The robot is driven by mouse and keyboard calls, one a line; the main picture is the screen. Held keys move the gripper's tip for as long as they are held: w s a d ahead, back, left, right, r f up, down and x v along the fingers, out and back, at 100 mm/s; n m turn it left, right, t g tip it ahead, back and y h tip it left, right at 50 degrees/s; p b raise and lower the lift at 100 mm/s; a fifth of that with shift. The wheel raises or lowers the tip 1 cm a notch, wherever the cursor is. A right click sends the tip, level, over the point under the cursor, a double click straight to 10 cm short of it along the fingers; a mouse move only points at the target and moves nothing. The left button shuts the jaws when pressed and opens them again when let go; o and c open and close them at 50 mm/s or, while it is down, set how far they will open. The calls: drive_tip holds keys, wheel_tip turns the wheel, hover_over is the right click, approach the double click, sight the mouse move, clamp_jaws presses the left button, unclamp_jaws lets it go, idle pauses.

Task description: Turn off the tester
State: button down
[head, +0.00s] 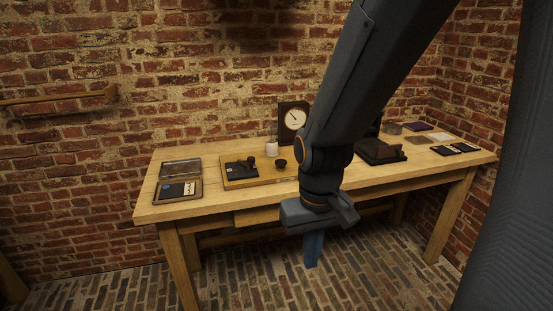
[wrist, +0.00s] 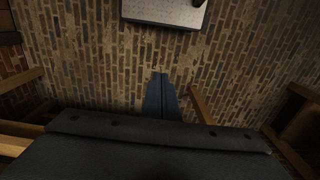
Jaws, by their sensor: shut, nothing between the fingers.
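My gripper (head: 313,262) hangs in front of the wooden table's front edge, pointing down over the brick floor. Its blue fingers are shut and empty; they also show in the wrist view (wrist: 160,84), above bare floor. Which item is the tester is unclear. A dark box with a round white dial (head: 294,118) stands at the back of the table, left of my arm. Any switch is too small to make out.
The wooden table (head: 226,203) stands along a brick wall. A wooden board (head: 230,184) bears a black fixture (head: 242,168). A white jar (head: 272,149) and a small black cup (head: 281,164) are nearby. An open case (head: 166,191) lies left; flat cards (head: 443,150) lie right.

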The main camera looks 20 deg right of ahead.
drive_tip(key=w+d+m+t+y+b, duration=0.1)
drive_tip(key=w+m+t, duration=0.3)
drive_tip(key=w, duration=0.8)
drive_tip(key=w+d+f+m+t+y+b, duration=0.1)
drive_tip(key=w+d+m+t, duration=0.3)
drive_tip(key=w, duration=0.8)
drive_tip(key=w+d+f+m+t+y+b, duration=0.1)
drive_tip(key=w+d+m+t+y, duration=0.1)
drive_tip(key=w+m+t, duration=0.2)
drive_tip(key=shift+w+d+f+t, duration=0.1)
drive_tip(key=shift+w+t, duration=0.65)
drive_tip(key=shift+w, duration=1.25)
drive_tip(key=shift+w+d+f+t, duration=0.1)
drive_tip(key=shift+w+t, duration=0.65)
drive_tip(key=shift+w, duration=1.2)
drive_tip(key=shift+w+r+m+t+y, duration=0.15)
drive_tip(key=shift+r+m+t+y, duration=0.1)
drive_tip(key=shift+m+t+y, duration=0.2)
drive_tip(key=shift+r+m+t+y, duration=0.35)
drive_tip(key=shift+y, duration=0.1)
drive_tip(key=shift+a, duration=0.1)
